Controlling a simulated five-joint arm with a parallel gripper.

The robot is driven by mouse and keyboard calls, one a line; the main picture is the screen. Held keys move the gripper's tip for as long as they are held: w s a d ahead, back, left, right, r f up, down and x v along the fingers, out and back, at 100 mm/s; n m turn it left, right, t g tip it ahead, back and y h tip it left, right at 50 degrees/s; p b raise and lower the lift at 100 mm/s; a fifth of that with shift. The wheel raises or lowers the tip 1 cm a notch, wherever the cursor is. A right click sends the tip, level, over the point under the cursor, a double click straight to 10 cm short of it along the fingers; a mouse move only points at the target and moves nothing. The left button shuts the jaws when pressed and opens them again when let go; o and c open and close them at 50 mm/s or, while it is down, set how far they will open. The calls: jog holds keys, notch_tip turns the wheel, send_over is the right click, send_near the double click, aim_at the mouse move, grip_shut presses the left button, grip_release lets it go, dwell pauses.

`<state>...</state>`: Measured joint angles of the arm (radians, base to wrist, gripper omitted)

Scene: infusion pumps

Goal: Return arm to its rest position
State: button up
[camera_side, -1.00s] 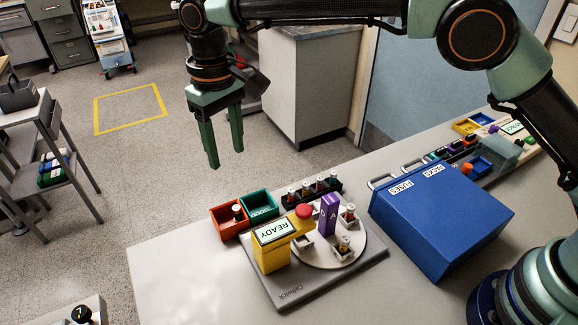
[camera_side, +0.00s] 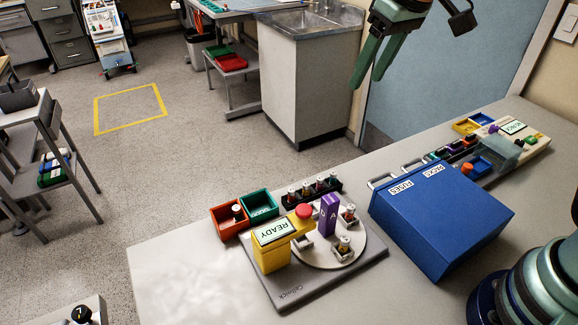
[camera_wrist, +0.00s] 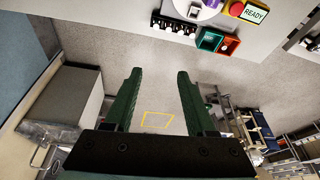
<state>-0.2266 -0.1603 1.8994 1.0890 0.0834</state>
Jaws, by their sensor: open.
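My gripper (camera_side: 372,62) is at the top of the side view, high above the work table (camera_side: 190,265) and in front of the blue-grey door. Its two green fingers point down and to the left. In the wrist view my gripper (camera_wrist: 157,76) shows its fingers spread apart with nothing between them. The floor with a yellow outlined square lies beyond the fingers there. Most of my arm is outside the side view; my green and dark base shows at the lower right.
A grey device with a yellow READY sign (camera_side: 272,245) and round plate stands on the table. Beside it are a red bin (camera_side: 228,222), a green bin (camera_side: 259,205) and a blue box (camera_side: 440,220). A sink cabinet (camera_side: 305,85) stands behind. The air around my gripper looks clear.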

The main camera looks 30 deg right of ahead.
jog(key=s+d+f+m+t, duration=0.1)
jog(key=s+d+f, duration=0.3)
jog(key=s+d, duration=0.4)
jog(key=shift+s+d+m+t+h, duration=0.3)
jog(key=shift+s+d+t+h, duration=0.15)
jog(key=shift+s, duration=0.35)
